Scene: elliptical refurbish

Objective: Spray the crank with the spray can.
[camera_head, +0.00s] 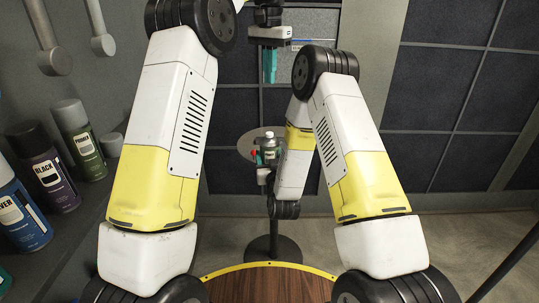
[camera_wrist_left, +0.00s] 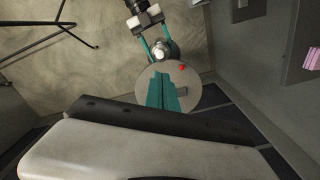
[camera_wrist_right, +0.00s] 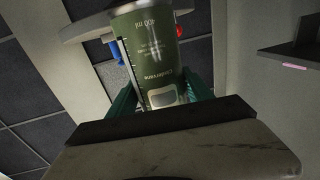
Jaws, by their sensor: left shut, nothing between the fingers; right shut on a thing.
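The green spray can (camera_wrist_right: 150,50) is between the teal fingers of my right gripper (camera_wrist_right: 152,88), which is shut on it. Its silver top shows in the head view (camera_head: 269,137) and in the left wrist view (camera_wrist_left: 163,48). My left gripper (camera_head: 270,80) is shut and empty, fingers pointing down, above the can and a round grey disc. The disc (camera_head: 243,146) stands on a dark post; it also shows in the left wrist view (camera_wrist_left: 150,72). A small red part (camera_wrist_left: 182,67) shows by the disc. I cannot clearly make out the crank.
A wooden surface with a yellow edge (camera_head: 272,266) is at the bottom.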

